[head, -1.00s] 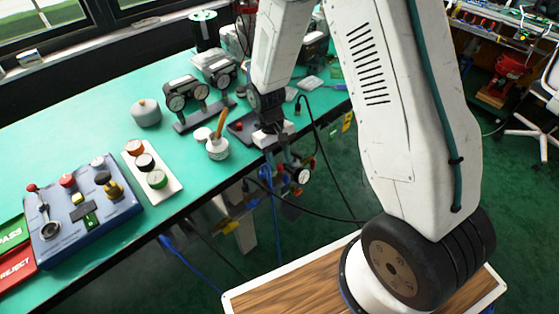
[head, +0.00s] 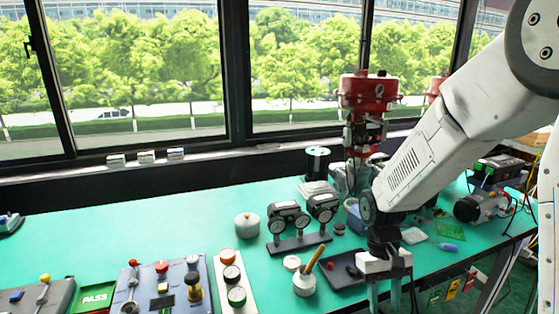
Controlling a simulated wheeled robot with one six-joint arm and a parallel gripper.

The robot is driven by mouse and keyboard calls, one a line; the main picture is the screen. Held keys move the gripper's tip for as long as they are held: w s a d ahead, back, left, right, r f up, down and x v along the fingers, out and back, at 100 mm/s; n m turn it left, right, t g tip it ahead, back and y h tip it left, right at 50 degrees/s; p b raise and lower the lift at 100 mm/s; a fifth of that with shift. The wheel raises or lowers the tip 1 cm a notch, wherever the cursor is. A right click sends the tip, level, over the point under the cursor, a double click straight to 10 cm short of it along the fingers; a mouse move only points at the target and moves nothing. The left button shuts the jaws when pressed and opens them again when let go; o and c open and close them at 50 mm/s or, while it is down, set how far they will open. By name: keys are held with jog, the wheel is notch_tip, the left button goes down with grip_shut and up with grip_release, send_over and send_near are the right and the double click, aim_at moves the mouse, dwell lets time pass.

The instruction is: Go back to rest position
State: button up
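My gripper (head: 384,298) points down at the front of the green bench, right of the middle. Its two fingers look apart with nothing visible between them, but the tips lie at the picture's bottom edge. My arm comes down from the upper right. A black stand (head: 300,243) holds two dark positioner-like devices with round gauges, one on the left (head: 287,215) and one on the right (head: 322,206). A red valve actuator (head: 366,92) stands upright behind my arm, near the window.
Left of my gripper are a dark tray (head: 344,272) and a white pot (head: 304,284) with a brown-handled tool. A button strip (head: 232,290), blue control box (head: 160,288) and grey canister (head: 246,224) stand farther left. The bench's back left (head: 120,232) is clear.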

jog(key=s+d+r+m+t, duration=0.1)
jog(key=s+r+t, duration=0.4)
jog(key=s+r, duration=1.2)
notch_tip(320, 180, up, 3)
jog(key=shift+s+d+f+m+t+y, duration=0.1)
jog(key=shift+s+d+m+t+y, duration=0.25)
jog(key=shift+d, duration=0.5)
